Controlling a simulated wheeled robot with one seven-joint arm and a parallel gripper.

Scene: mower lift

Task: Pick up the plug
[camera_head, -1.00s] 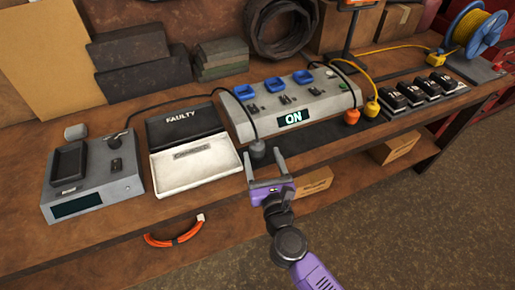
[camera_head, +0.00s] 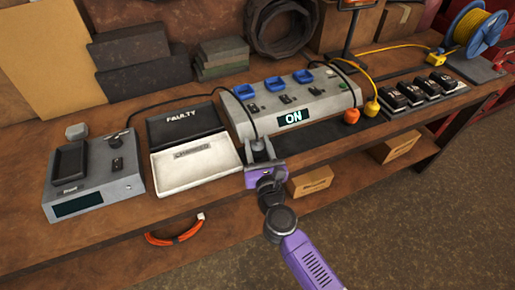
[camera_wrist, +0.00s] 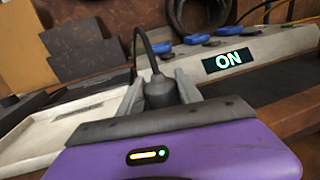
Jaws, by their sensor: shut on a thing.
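A dark grey plug (camera_wrist: 160,92) with a black cable from its top stands between the fingers of my gripper (camera_wrist: 158,88) in the wrist view. My gripper is shut on the plug, with one grey finger on each side. In the head view the plug (camera_head: 259,145) is at the bench's front edge, below the power unit, and my purple gripper (camera_head: 260,152) reaches it from the front. The plug looks upright. Whether its underside touches the bench is hidden by the gripper.
A grey power unit (camera_head: 312,103) with an "ON" display stands behind. An open "FAULTY" case (camera_head: 220,158) lies close on the left, beside a charger box (camera_head: 100,190). Orange and yellow plugs (camera_head: 351,116) stand right. A black mat (camera_head: 320,136) has bare room.

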